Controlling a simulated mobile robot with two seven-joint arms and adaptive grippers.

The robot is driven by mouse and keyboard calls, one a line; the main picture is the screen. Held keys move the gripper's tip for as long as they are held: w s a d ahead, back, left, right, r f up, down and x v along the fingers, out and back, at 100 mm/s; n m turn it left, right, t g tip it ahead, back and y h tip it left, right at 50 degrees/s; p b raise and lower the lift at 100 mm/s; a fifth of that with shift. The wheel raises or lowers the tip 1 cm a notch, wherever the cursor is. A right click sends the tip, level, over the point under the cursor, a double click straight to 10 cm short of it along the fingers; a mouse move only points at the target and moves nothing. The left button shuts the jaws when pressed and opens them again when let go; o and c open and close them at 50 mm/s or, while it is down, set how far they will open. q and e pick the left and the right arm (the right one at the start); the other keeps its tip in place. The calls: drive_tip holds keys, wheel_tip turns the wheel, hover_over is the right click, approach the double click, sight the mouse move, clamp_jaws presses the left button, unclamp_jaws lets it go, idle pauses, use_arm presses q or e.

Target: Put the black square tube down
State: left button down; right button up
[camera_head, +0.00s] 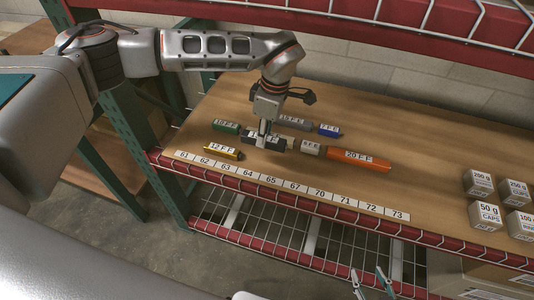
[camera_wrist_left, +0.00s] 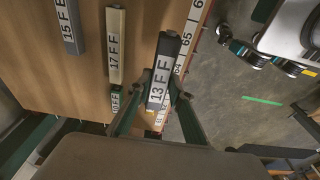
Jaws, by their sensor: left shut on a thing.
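The black square tube (camera_head: 250,137), labelled 13 F F in the left wrist view (camera_wrist_left: 168,65), is in my left gripper (camera_head: 264,132). The fingers of my left gripper (camera_wrist_left: 160,88) close on its two sides. The tube lies level, low over the wooden shelf top (camera_head: 430,150) among other tubes. I cannot tell whether it touches the surface. My right gripper (camera_head: 370,281) shows only as two teal fingertips at the bottom edge, apart and with nothing between them.
A number strip (camera_head: 290,185) runs along the front edge. Several small boxes (camera_head: 486,215) stand right.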

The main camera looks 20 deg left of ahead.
use_arm(q)
drive_tip(key=f, duration=0.4)
drive_tip(key=shift+s+f, duration=0.25)
drive_tip(key=shift+f, duration=0.1)
drive_tip(key=shift+f+b, duration=0.4)
drive_tip(key=shift+f, duration=2)
drive_tip(key=shift+w, duration=0.1)
drive_tip(key=shift+f, duration=0.1)
drive_tip(key=c, duration=1.8)
unclamp_jaws()
